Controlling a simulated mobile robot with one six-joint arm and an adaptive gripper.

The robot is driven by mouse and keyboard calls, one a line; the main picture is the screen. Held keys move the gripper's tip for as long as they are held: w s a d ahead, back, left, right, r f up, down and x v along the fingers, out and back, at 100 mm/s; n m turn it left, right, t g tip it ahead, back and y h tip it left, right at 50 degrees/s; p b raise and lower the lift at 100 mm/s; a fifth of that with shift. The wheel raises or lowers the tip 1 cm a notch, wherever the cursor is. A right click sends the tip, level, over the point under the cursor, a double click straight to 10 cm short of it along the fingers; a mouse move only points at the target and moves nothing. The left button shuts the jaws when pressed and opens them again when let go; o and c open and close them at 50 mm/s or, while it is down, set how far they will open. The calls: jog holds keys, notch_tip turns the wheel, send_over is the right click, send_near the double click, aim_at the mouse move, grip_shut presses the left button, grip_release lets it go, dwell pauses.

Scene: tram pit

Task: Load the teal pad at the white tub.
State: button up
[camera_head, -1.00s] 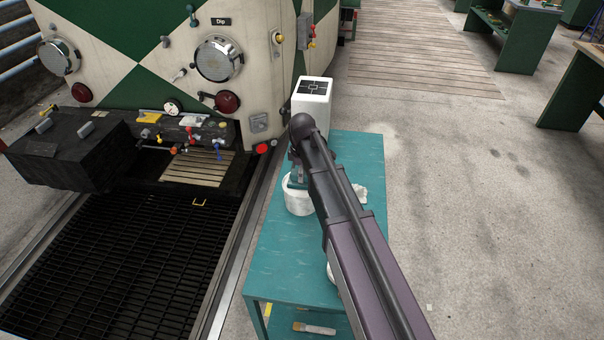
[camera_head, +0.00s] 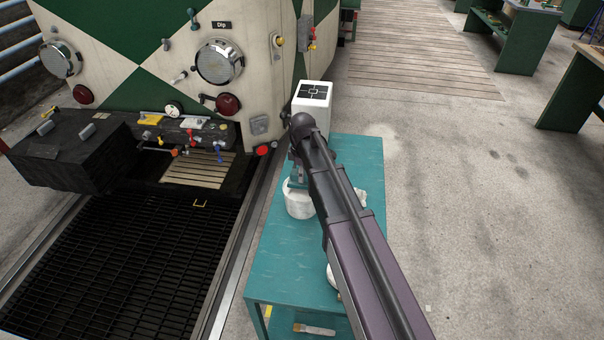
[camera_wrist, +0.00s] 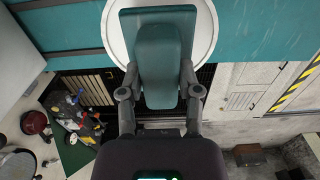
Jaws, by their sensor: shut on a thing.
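In the wrist view my gripper (camera_wrist: 159,68) is shut on the teal pad (camera_wrist: 158,22), gripping its block-like teal back between the two fingers. The white tub (camera_wrist: 108,30) shows as a round pale rim behind the pad, which overlaps the tub's opening. In the head view the white tub (camera_head: 299,206) stands on the teal table (camera_head: 277,262), and my gripper is over it, mostly hidden by my arm. How deep the pad sits, or whether it touches what is inside the tub, I cannot tell.
A white box with a dark patterned top (camera_head: 311,106) stands at the table's far end. A green and cream tram front (camera_head: 150,50) with lamps and a coupler is left, above a dark grated pit (camera_head: 120,260). Open concrete floor (camera_head: 470,220) lies right.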

aim_at(288, 184)
jog(key=shift+r+p, duration=2.2)
jog(key=shift+r, duration=0.25)
jog(key=shift+s+a+g+y, duration=0.25)
jog(key=shift+a+g+y, duration=0.15)
jog(key=shift+a, duration=0.5)
jog(key=shift+s+a+g+y, duration=0.2)
jog(key=shift+a+g+y, duration=0.15)
jog(key=shift+a, duration=0.5)
jog(key=shift+s+a+g, duration=0.2)
jog(key=shift+a+g, duration=0.15)
jog(key=shift+a, duration=0.1)
jog(key=shift+f+b, duration=0.1)
jog(key=shift+b, duration=0.3)
jog(key=shift+w+d+b+x, duration=0.1)
jog(key=shift+w+b+x, duration=0.05)
jog(key=shift+b+x, duration=0.65)
jog(key=shift+w+d+b+x, duration=0.1)
jog(key=shift+w+b+x, duration=0.05)
jog(key=shift+b+x, duration=0.6)
jog(key=shift+w+d+b+x, duration=0.1)
jog(key=shift+w+b+x, duration=0.05)
jog(key=shift+b+x, duration=0.65)
jog(key=shift+f+b, duration=0.45)
jog(key=shift+f, duration=0.1)
jog(key=shift+r, duration=0.1)
